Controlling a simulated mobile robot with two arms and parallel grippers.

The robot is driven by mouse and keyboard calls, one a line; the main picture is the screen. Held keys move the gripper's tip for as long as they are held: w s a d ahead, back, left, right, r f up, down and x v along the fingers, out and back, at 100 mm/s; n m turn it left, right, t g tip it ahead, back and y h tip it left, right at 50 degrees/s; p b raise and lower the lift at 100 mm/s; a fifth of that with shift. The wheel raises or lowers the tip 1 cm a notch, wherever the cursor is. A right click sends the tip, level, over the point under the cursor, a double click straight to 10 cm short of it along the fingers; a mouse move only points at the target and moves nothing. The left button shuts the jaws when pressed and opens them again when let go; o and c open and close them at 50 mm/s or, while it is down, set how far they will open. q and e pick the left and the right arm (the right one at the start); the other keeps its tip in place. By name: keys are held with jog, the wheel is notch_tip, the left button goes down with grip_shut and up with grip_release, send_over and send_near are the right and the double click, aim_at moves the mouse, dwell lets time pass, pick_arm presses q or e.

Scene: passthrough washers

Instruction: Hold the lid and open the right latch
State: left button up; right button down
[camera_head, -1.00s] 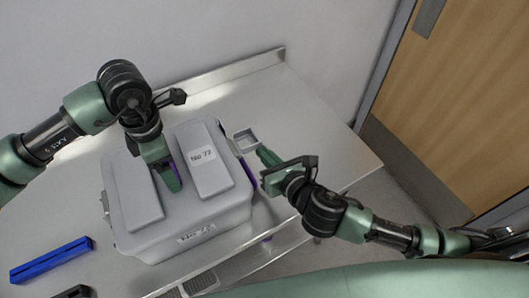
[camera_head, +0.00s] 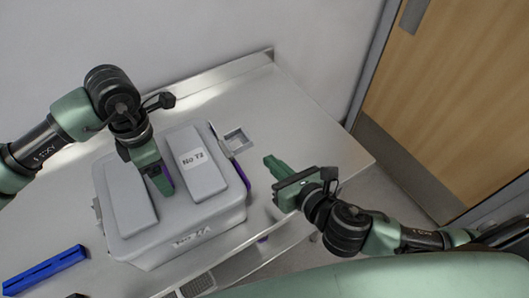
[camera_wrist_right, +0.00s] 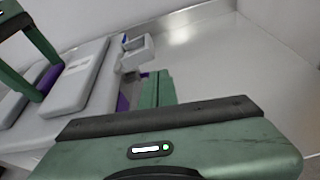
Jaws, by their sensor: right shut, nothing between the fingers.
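A grey lidded box (camera_head: 180,240) stands on the metal table, its lid (camera_head: 170,150) on top with two raised panels. The right latch (camera_head: 237,139), a grey square frame, sticks out from the box's right side, swung away from the wall; it also shows in the right wrist view (camera_wrist_right: 137,53). A purple strip (camera_head: 241,171) shows below it. My left gripper (camera_head: 161,181) points down onto the lid between the panels; its finger gap is unclear. My right gripper (camera_head: 271,161) is shut and empty, right of the box and apart from the latch; its fingers show in the wrist view (camera_wrist_right: 157,89).
A blue bar (camera_head: 45,270) lies on the table at the lower left, with a dark object (camera_head: 76,296) beside it. The table (camera_head: 300,120) is clear behind and right of the box. A wall stands behind, and a wooden door (camera_head: 465,90) is at the right.

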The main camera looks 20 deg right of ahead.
pick_arm(q)
jog(key=o, duration=2)
pick_arm(e)
jog(key=v, duration=0.3)
jog(key=shift+s+r, duration=0.1)
jog(key=shift+s, duration=0.25)
pick_arm(q)
jog(key=shift+r, duration=0.1)
jog(key=shift+r+p, duration=1.25)
jog(key=shift+r, duration=2.2)
pick_arm(e)
notch_tip(320, 180, up, 2)
jog(key=shift+r, duration=0.2)
